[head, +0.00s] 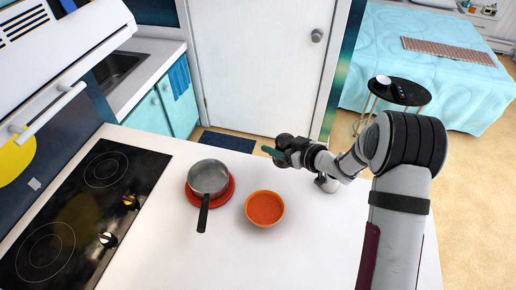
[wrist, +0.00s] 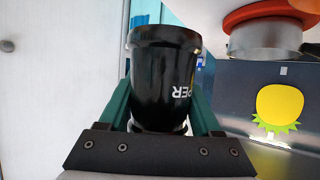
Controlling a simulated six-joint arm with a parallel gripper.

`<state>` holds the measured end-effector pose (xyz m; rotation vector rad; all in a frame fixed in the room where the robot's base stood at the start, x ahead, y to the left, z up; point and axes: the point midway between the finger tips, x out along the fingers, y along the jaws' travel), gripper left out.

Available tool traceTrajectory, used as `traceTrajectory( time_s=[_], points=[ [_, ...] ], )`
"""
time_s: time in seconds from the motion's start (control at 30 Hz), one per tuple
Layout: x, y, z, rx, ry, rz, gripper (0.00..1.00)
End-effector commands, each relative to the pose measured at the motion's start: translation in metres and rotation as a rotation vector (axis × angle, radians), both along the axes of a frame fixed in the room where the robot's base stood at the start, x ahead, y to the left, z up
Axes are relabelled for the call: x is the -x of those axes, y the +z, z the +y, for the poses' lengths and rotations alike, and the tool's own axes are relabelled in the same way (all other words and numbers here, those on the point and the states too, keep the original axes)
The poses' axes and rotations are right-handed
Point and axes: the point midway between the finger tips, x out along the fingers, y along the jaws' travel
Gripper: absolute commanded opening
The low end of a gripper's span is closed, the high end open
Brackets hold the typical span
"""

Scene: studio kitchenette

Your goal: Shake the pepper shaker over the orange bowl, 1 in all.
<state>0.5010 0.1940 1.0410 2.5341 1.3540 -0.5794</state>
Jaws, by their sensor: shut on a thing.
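The orange bowl (head: 265,222) stands upright on the white counter, right of the pot. My gripper (head: 272,153) is beyond the bowl in the head view, near the counter's far edge, and appears raised. In the wrist view my gripper (wrist: 165,85) has its green fingers on both sides of the black pepper shaker (wrist: 160,75), which bears partly visible lettering. The shaker is hard to separate from the dark gripper in the head view.
A grey pot (head: 209,178) with a dark handle stands on a red trivet (head: 232,188), left of the bowl. A black cooktop (head: 75,215) lies at the left. The counter (head: 240,262) in front of the bowl is clear. A white door (head: 260,70) stands behind.

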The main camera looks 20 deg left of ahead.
Motion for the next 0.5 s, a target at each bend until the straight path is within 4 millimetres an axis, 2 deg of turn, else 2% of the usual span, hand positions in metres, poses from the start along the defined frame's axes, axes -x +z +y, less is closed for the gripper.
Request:
traceTrajectory(
  time_s=[0.1,0.23,0.37,0.5],
  points=[
    [0.000,0.014,-0.023,0.000,-0.002,-0.002,0.01],
    [0.005,0.022,-0.033,-0.016,-0.001,0.018,0.01],
    [0.031,0.026,-0.023,-0.114,0.000,0.150,0.01],
    [0.075,0.033,-0.004,-0.266,0.002,0.391,0.01]
  ],
)
